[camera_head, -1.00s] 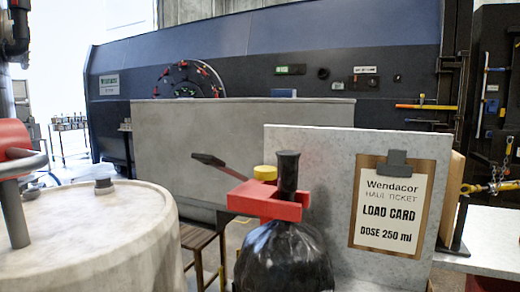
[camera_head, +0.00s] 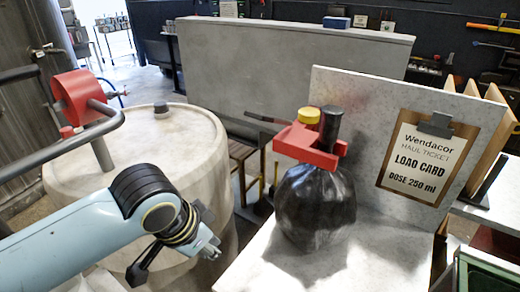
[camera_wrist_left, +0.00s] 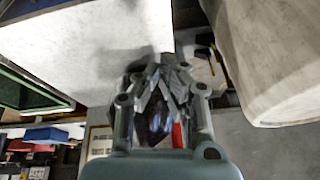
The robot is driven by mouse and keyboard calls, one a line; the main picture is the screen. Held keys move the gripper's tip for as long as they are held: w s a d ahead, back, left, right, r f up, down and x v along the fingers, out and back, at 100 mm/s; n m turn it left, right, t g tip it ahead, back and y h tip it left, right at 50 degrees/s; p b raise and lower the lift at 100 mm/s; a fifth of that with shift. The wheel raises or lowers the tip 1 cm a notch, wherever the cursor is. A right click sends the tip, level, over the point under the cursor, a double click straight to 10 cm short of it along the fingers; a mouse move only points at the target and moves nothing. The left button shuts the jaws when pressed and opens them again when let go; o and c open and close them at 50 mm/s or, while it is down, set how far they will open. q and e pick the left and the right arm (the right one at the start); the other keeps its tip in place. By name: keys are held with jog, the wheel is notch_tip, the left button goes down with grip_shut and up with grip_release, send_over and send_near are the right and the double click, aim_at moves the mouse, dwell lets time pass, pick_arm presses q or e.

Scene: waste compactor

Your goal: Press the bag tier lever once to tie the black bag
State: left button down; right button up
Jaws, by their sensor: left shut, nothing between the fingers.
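The red bag tier (camera_head: 310,146) sits on top of the black bag (camera_head: 315,205), around its gathered neck (camera_head: 332,122). A dark lever (camera_head: 262,118) sticks out from the tier to the left and tilts slightly up at its free end. A yellow knob (camera_head: 308,116) stands on the tier. The bag is upright on the pale counter. My left gripper (camera_head: 210,245) is shut and empty, left of the bag and lower than the lever, apart from both. In the left wrist view its fingers (camera_wrist_left: 160,78) partly hide something dark and a red strip. My right gripper is not in view.
A large pale drum (camera_head: 140,170) with a red-ended grey handle stands at the left, behind my left arm. An upright panel with a clipboard load card (camera_head: 425,162) stands behind and right of the bag. The pale counter (camera_head: 262,262) is clear left of the bag.

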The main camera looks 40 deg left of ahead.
pick_arm(q)
jog(key=w+a+r+t+p, duration=0.1)
jog(key=w+r, duration=0.3)
jog(key=r, duration=0.5)
jog(key=w+a+r+m+t+h+p, duration=0.1)
jog(key=w+r, duration=0.3)
jog(key=r, duration=0.4)
jog(key=w+a+r+h+p, duration=0.1)
jog(key=w+a+r, duration=0.2)
jog(key=r, duration=0.6)
jog(key=shift+w+r+m+t, duration=0.35)
jog(key=shift+w+m+t, duration=0.05)
jog(key=shift+w, duration=0.55)
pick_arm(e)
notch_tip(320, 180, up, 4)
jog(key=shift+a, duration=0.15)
pick_arm(q)
jog(key=shift+f, duration=0.15)
